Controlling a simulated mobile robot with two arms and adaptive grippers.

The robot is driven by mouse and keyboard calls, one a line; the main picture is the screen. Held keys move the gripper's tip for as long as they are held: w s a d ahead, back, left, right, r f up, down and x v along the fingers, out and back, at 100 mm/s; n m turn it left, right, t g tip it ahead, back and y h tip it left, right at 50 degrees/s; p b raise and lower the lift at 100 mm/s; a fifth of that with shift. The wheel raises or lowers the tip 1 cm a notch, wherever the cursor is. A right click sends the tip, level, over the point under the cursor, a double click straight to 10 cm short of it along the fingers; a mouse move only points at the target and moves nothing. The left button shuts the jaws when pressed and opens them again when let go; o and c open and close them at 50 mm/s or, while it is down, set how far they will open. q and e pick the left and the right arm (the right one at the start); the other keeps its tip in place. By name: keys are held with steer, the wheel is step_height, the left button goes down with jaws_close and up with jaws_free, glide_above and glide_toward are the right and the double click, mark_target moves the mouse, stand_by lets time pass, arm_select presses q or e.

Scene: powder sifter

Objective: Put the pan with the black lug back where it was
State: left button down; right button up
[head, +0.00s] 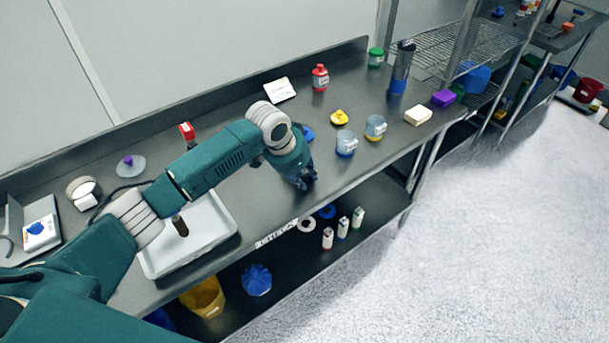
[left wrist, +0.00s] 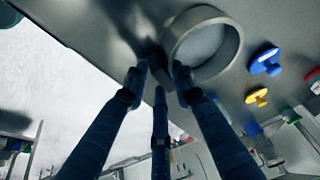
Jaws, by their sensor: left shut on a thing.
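The pan (left wrist: 234,50) shows in the left wrist view as a round grey ring with a pale inside. A dark lug (left wrist: 156,62) sticks out at its side, between my fingers. My left gripper (left wrist: 158,84) is shut on this lug; the fingertips are beside the pan's rim. In the head view my left gripper (head: 306,184) points down near the front edge of the steel bench (head: 265,200). The pan cannot be made out in the head view, where my wrist and gripper cover that spot. My right gripper is in neither view.
Right of my gripper stand a blue-banded jar (head: 346,145) and a yellow-banded jar (head: 376,128). A yellow knobbed piece (head: 339,118) lies behind them. A white tray (head: 222,208) sits left, partly under my arm. The bench's front edge is close; a lower shelf holds bottles (head: 343,227).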

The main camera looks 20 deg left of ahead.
arm_select(q)
steer(key=c, duration=1.4)
jaws_free()
steer(key=shift+c, duration=0.2)
steer(key=shift+s+r, duration=0.1)
steer(key=shift+r, duration=0.4)
steer(key=b+v, duration=0.1)
steer(key=v, duration=1)
steer(key=shift+b, duration=0.4)
steer(key=shift+s, duration=0.1)
